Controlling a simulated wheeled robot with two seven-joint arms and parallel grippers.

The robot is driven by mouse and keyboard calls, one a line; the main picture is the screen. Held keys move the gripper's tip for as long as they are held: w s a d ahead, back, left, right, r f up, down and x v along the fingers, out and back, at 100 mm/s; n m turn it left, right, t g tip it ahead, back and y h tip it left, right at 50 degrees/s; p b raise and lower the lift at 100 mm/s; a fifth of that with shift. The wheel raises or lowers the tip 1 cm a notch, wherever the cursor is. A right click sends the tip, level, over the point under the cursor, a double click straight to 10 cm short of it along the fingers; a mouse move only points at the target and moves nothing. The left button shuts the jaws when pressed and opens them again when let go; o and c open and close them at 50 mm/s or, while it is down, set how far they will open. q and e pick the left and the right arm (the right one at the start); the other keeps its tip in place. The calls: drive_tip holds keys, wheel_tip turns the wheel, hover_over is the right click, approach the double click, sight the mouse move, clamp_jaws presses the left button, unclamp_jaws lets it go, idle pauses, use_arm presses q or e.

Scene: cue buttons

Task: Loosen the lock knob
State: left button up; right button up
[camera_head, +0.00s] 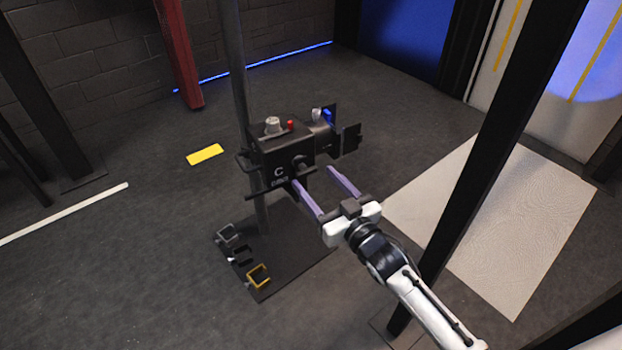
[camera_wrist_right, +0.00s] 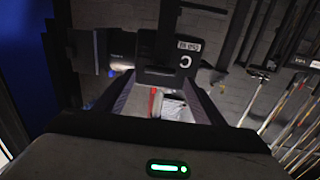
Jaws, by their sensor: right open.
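A black stage-lamp unit (camera_head: 285,150) marked "C" is mounted on an upright pole. A dark round knob (camera_head: 301,161), which looks like the lock knob, sits on its near side. My right gripper (camera_head: 314,177) is open, with its two purple fingers pointing at the unit and their tips close to the knob. I cannot tell whether they touch it. My left gripper is not in view.
On top of the unit are a grey knob (camera_head: 272,125) and a red button (camera_head: 290,125). Dark flaps (camera_head: 351,138) stick out at its right end. A dark base plate (camera_head: 290,272) lies below. The left floor is mostly clear.

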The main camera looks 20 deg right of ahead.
sight(308, 172)
drive_tip(key=shift+x, duration=1.25)
drive_tip(key=shift+w+a+b, duration=0.1)
drive_tip(key=shift+w+b, duration=0.25)
drive_tip(key=shift+w, duration=0.1)
drive_tip(key=c, duration=1)
drive_tip(key=shift+c, duration=0.2)
